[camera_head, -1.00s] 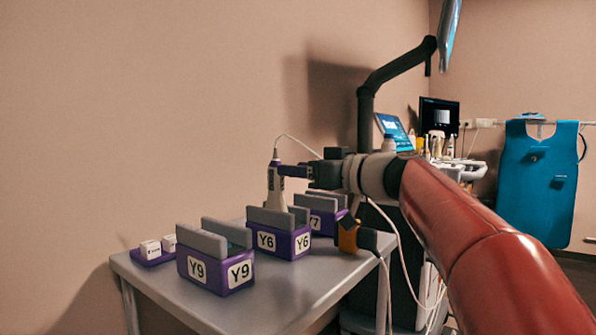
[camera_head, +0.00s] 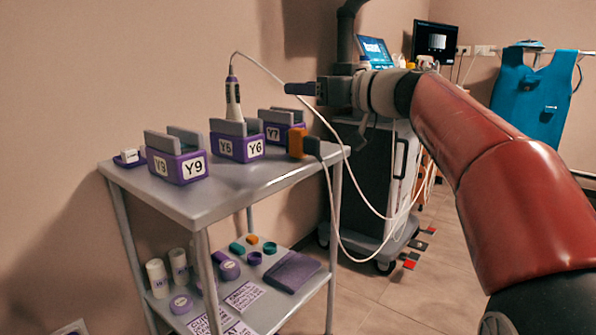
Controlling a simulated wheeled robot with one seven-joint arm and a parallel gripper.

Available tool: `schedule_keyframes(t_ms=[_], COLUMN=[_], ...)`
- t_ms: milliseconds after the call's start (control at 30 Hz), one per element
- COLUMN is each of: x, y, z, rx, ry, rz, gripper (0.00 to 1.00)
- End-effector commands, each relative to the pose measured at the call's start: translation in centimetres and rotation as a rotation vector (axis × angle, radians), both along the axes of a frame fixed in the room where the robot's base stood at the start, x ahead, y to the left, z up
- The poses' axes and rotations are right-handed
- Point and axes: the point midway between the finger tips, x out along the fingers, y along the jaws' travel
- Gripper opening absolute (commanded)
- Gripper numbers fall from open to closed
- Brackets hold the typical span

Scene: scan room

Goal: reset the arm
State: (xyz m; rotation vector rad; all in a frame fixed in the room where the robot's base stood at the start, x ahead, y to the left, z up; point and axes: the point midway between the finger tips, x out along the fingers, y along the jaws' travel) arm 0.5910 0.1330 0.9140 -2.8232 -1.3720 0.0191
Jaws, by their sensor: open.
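My red arm reaches in from the right in the head view. My gripper (camera_head: 302,89) is at its far end, pointing left, above the back right of the grey cart (camera_head: 205,207). The gripper is open and I see nothing between its fingers. A white and purple probe (camera_head: 233,97) with a cable stands upright in the purple holder marked Y6 (camera_head: 237,146), left of my gripper and apart from it. The holder marked Y9 (camera_head: 178,163) is nearer, and the holder marked Y7 (camera_head: 283,127) is farther back; I see no probe in either.
An orange and black item (camera_head: 303,144) sits at the cart's right edge. A white cable hangs to the floor. The lower shelf holds bottles (camera_head: 158,279), lids and labels. A dark machine with monitors (camera_head: 436,41) and a blue apron (camera_head: 533,85) stand behind. Open floor lies right.

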Motion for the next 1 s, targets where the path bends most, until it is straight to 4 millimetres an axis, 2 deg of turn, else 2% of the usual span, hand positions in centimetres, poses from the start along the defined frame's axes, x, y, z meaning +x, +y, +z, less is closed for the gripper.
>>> schedule_keyframes(t_ms=[333, 567, 667, 767, 900, 1000], x=[-3.8, -8.4, -11.3, -15.2, -21.1, -24.5], y=[-0.2, -1.3, -2.3, -3.8, -6.7, -8.6], z=[-4.8, -10.8, -14.4, -18.9, -25.6, -29.4], rx=[-0.074, -0.156, -0.202, -0.259, -0.343, -0.391], ry=[0.203, 0.416, 0.527, 0.654, 0.813, 0.887], rz=[-0.054, -0.141, -0.203, -0.295, -0.456, -0.560], gripper=[0.47, 0.47, 0.47, 0.47, 0.47, 0.47])
